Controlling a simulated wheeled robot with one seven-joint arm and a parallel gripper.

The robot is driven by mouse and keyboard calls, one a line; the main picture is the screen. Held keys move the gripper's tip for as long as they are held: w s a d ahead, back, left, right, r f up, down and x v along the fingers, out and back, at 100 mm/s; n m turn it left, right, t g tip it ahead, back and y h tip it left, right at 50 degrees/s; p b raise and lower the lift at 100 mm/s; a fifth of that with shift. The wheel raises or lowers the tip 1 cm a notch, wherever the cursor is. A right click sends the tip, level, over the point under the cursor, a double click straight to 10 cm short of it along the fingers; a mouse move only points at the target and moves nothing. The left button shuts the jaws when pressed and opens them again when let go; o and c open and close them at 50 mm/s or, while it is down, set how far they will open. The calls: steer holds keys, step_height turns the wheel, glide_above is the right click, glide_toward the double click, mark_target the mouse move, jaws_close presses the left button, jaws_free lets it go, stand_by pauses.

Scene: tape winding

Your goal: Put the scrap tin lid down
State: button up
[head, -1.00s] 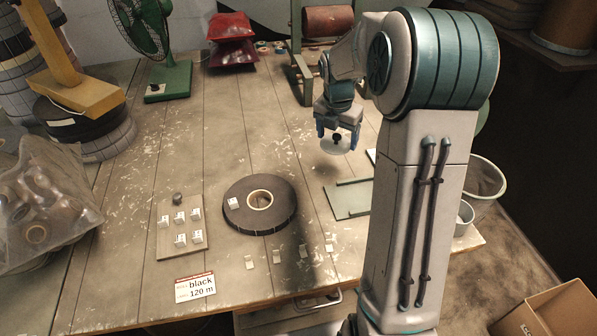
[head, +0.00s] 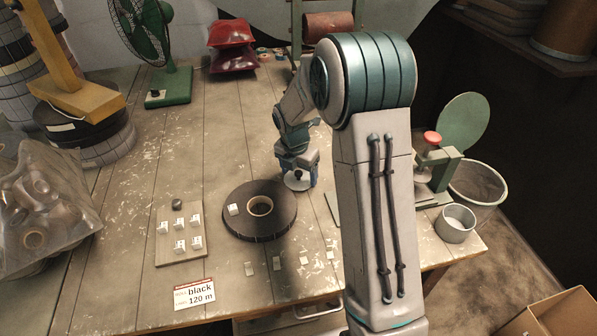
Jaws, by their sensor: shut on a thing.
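My gripper (head: 297,174) is shut on the scrap tin lid (head: 297,184), a pale disc with a dark knob. It holds the lid low over the table, just beyond the right rear edge of the black tape roll (head: 241,197). I cannot tell whether the lid touches the wood. A small grey tin (head: 456,224), open at the top, stands near the table's right corner, apart from my gripper. My arm hides part of the table between them.
A wooden board (head: 161,247) with several white blocks lies left of the roll. Loose pale tabs (head: 276,264) and a label card (head: 194,294) lie in front. A green device with a red knob (head: 432,137) stands at right.

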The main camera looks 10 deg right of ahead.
mark_target(296, 183)
steer(key=shift+f, duration=0.15)
steer(key=o, duration=1)
steer(key=shift+c, duration=0.2)
step_height(296, 183, up, 12)
steer(key=s+a, duration=0.1)
steer(key=s+r+m, duration=0.1)
steer(key=s+m, duration=1.2)
steer(key=s+r+m+t+y, duration=0.1)
steer(key=s+r+m, duration=0.1)
steer(key=s+m, duration=1.1)
steer(key=shift+s+d+r+m+p, duration=0.3)
steer(key=shift+m+p, duration=0.15)
steer(key=shift+m, duration=0.15)
